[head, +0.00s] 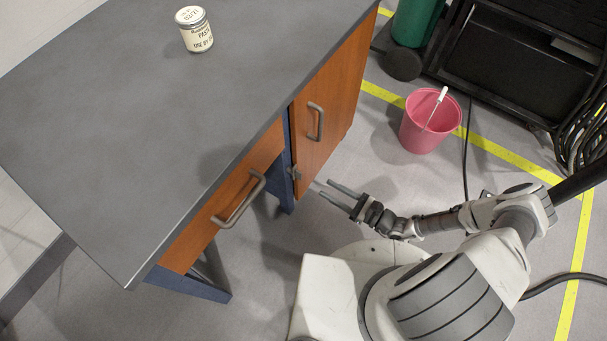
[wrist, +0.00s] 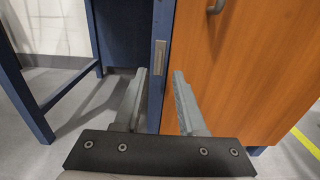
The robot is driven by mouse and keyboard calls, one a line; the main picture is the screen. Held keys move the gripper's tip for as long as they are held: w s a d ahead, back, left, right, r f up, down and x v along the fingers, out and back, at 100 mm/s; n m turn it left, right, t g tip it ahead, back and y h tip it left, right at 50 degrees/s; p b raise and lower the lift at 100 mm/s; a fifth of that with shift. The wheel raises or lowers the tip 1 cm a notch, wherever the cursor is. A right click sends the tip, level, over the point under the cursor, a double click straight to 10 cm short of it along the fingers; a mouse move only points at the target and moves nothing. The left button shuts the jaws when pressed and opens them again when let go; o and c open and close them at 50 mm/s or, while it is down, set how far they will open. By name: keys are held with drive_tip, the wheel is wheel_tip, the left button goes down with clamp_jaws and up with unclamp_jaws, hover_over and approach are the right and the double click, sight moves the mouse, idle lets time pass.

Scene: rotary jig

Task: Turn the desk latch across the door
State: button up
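The desk latch (wrist: 159,57) looks like a small grey metal piece, upright on the blue post (wrist: 157,20) beside the door's edge. In the head view the latch (head: 294,173) is a small grey shape at the door's near edge. The orange wooden door (head: 333,98) appears closed; it fills the right of the wrist view (wrist: 245,75). My gripper (head: 324,187) is open and empty, fingers pointing at the post, just short of the latch. In the wrist view my gripper (wrist: 160,76) has its fingertips apart, below the latch. Contact is not visible.
The grey desk top (head: 130,110) carries a labelled can (head: 196,31). A drawer handle (head: 240,200) juts out left of the latch and a door handle (head: 316,121) above it. A pink bucket (head: 428,125) stands on the floor to the right.

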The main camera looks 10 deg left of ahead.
sight(298, 174)
drive_tip(key=b+x, duration=0.1)
drive_tip(key=x, duration=0.9)
drive_tip(key=shift+b, duration=0.35)
drive_tip(key=shift+w, duration=0.1)
clamp_jaws()
